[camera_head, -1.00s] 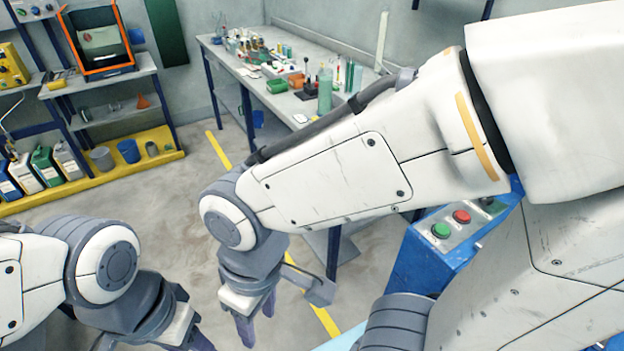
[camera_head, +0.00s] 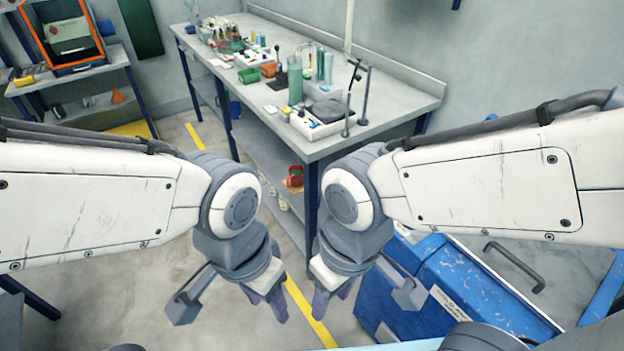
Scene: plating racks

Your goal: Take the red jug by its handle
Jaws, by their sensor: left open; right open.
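A small red object (camera_head: 294,177), which looks like the red jug, stands on the lower shelf under the workbench, near its front leg. It is small in view, and I cannot make out its handle. My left gripper (camera_head: 268,303) is open and empty, pointing down in front of the bench. My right gripper (camera_head: 331,298) is open and empty just to the right of it. Both grippers are nearer to me than the red object and well apart from it.
The grey workbench (camera_head: 400,100) carries bottles, small bins and a stand. A blue chest (camera_head: 440,300) with a dark handle stands at the lower right. Shelves with an orange-framed bin (camera_head: 68,35) are at the far left. Bare floor with a yellow line (camera_head: 305,310) lies below.

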